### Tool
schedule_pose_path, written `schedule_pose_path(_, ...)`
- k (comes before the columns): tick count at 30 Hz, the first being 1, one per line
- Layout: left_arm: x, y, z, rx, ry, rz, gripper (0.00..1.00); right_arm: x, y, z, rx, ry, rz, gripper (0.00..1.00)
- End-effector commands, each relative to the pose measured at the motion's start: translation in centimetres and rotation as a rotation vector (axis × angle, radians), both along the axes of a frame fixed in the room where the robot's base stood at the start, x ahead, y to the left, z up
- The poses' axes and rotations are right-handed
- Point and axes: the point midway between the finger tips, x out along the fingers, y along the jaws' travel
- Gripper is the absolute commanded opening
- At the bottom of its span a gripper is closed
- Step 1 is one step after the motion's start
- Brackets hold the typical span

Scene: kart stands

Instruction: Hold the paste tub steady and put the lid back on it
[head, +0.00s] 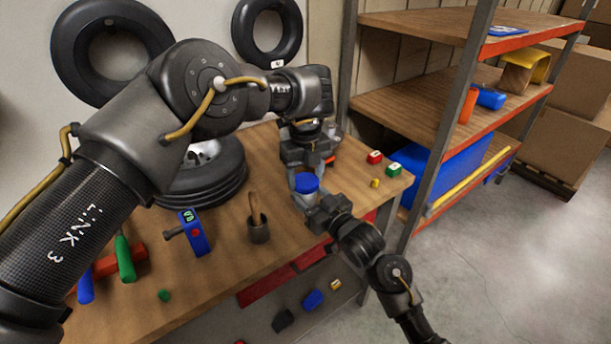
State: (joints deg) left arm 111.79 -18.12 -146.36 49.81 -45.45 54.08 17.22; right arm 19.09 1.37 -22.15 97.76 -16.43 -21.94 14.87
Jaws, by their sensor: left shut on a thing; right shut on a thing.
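The paste tub (307,200) is a small pale container near the right end of the workbench, mostly hidden by my grippers. The blue lid (306,184) is at its top; I cannot tell whether it is seated or just above the rim. My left gripper (305,176) reaches down from above and is shut on the lid. My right gripper (311,201) comes in from the lower right and is shut on the tub's side.
A shelf rack (430,105) stands right.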

Motion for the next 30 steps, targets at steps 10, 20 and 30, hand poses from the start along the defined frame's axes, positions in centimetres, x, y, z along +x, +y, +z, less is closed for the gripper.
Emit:
schedule_pose_path(10,0.04,0.03,-0.06,0.0,0.0,-0.881,0.32,0.04,-0.09,-0.08,0.0,0.002,-0.002,0.0)
schedule_pose_path(20,0.08,0.01,-0.09,0.001,0.0,-1.535,0.32,0.03,-0.1,-0.07,-0.001,0.002,-0.002,0.0)
schedule_pose_path(30,0.08,0.0,-0.08,0.001,0.0,-1.526,0.81,0.03,-0.09,-0.07,-0.001,0.002,-0.002,0.0)
